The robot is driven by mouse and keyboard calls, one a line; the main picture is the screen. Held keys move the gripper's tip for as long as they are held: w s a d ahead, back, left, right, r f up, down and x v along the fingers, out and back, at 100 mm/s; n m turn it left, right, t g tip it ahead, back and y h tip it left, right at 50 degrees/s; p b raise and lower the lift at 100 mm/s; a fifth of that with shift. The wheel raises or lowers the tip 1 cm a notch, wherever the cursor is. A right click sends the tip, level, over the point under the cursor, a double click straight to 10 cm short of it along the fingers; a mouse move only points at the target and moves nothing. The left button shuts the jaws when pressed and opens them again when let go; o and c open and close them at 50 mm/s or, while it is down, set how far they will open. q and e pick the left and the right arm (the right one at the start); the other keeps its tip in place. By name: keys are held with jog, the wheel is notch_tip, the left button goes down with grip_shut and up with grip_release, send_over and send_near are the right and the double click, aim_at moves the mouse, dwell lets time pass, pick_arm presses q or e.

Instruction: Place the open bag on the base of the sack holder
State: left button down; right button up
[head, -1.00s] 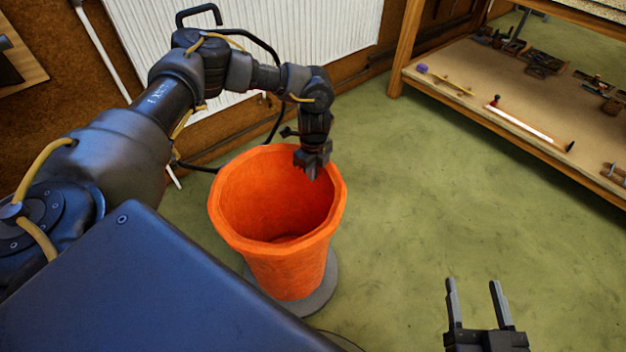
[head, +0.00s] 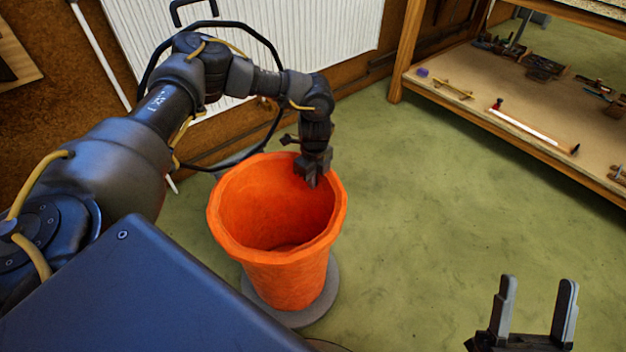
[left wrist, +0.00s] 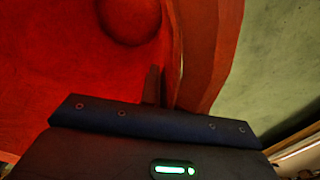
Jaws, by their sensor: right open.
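The open orange bag (head: 285,265) stands upright, its wide mouth facing up. Its bottom is over the round grey base (head: 322,302) of the sack holder, which shows around the front and right; contact under the bag is hidden. The holder's black hoop (head: 268,42) rises behind my left arm. My left gripper (head: 313,177) is at the bag's far right rim and appears shut on it. In the left wrist view, one finger lies against the bag's red-lit inside wall (left wrist: 60,60); the other is hidden. My right gripper (head: 536,285) is open and empty at lower right.
A white radiator (head: 330,40) is on the wall behind. A wooden workbench shelf (head: 530,100) with tools stands at the upper right. The green floor (head: 440,190) between bag and shelf is clear.

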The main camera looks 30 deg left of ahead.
pick_arm(q)
jog(key=c, duration=1.6)
grip_release()
jog(key=shift+f, duration=0.15)
jog(key=shift+c, duration=0.2)
jog(key=shift+r, duration=0.35)
notch_tip(320, 180, up, 12)
jog(key=p, duration=0.3)
jog(key=shift+w+f+p, duration=0.15)
jog(key=shift+p, duration=0.15)
pick_arm(e)
jog(key=w+a+f+g+h, duration=0.1)
jog(key=a+f+g, duration=0.2)
jog(key=f+g, duration=0.3)
jog(key=shift+w+n+g+h, duration=0.25)
jog(key=shift+n+g+h, duration=0.05)
jog(key=shift+n+h, duration=0.1)
